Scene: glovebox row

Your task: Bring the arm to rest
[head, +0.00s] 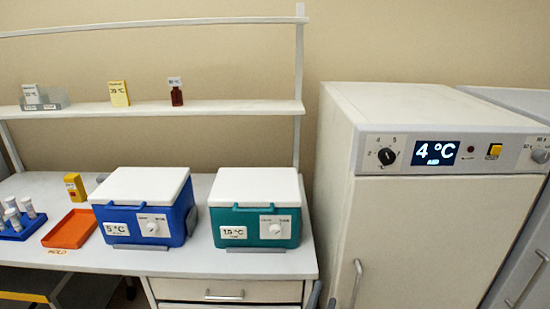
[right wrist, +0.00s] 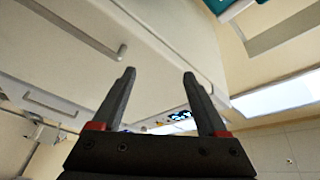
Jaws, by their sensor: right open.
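My right gripper (right wrist: 159,73) shows in the right wrist view. Its two dark fingers stand apart with nothing between them. Beyond them is the pale front of a cabinet with a bar handle (right wrist: 121,52), and a lit display (right wrist: 180,116) shows partly hidden by the fingers. I cannot tell how far the fingers are from the cabinet. I cannot make out either gripper clearly in the head view. My left gripper is not in view.
The 4 °C cabinet (head: 440,230) stands right of the bench. The bench holds a blue cooler box (head: 165,228), a teal cooler box (head: 230,232), an orange tray (head: 70,229) and a blue vial rack (head: 22,229). A shelf (head: 220,107) with small items runs above.

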